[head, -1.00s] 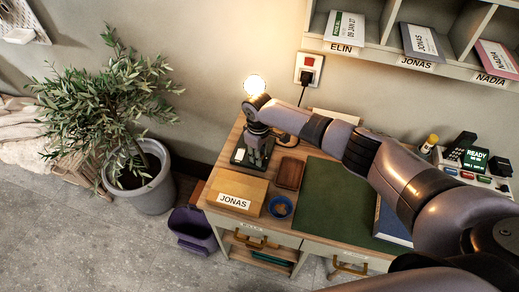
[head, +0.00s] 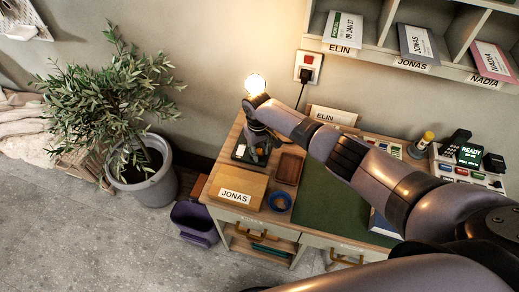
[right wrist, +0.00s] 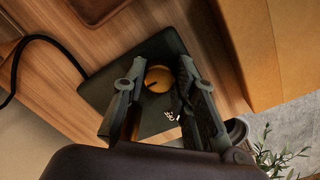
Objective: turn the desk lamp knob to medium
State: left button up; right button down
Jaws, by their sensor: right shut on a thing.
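The desk lamp's lit bulb (head: 255,85) glows by the wall at the back left of the desk. Its flat dark base (head: 240,154) sits on the wood below; the base (right wrist: 100,86) also shows in the right wrist view. A round amber knob (right wrist: 159,77) with a dark pointer line stands on the base, the line pointing to the lower left in that view. My right gripper (right wrist: 158,90) has its two fingers on either side of the knob, shut on it. In the head view the right gripper (head: 260,150) is over the base. My left gripper is not in view.
A green mat (head: 325,208) lies to the right. A black cable (right wrist: 20,62) runs beside the base. A potted plant (head: 145,185) stands left of the desk.

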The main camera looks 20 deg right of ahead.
aim_at(259, 152)
jog(key=shift+w+r, duration=0.1)
jog(key=c, duration=1.3)
grip_release()
notch_tip(259, 152, up, 7)
jog(key=shift+a+r, duration=0.1)
jog(key=shift+r, duration=0.1)
